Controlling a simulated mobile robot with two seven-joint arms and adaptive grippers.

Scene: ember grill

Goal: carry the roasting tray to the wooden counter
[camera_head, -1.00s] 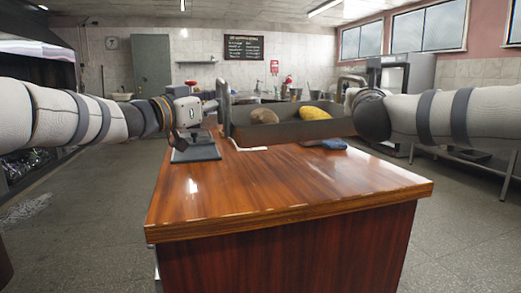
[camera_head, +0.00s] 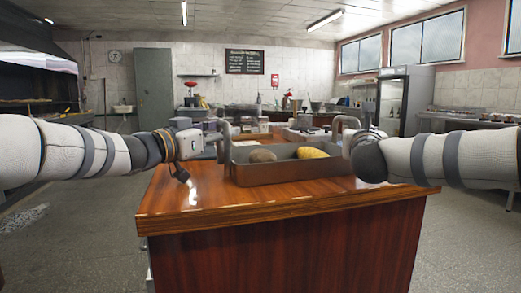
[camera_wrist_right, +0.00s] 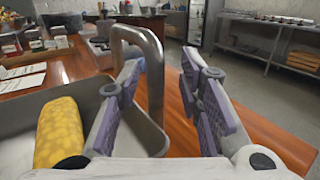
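The grey metal roasting tray (camera_head: 290,171) appears to sit level on the wooden counter (camera_head: 240,205). It holds a brown potato-like item (camera_head: 262,156) and a yellow item (camera_head: 312,152). Upright handles stand at its left end (camera_head: 226,148) and right end. My right gripper (camera_wrist_right: 162,85) is open, with its purple-grey pads apart on either side of the right handle (camera_wrist_right: 153,70). My left gripper (camera_head: 208,141) is at the left handle; its finger gap is too small to tell.
Behind the tray, the counter carries several containers and small items (camera_head: 250,125). White papers (camera_wrist_right: 22,78) lie on it in the right wrist view. The counter's front strip is bare. A glass-door fridge (camera_head: 403,100) and a side table (camera_wrist_right: 265,40) stand at the right.

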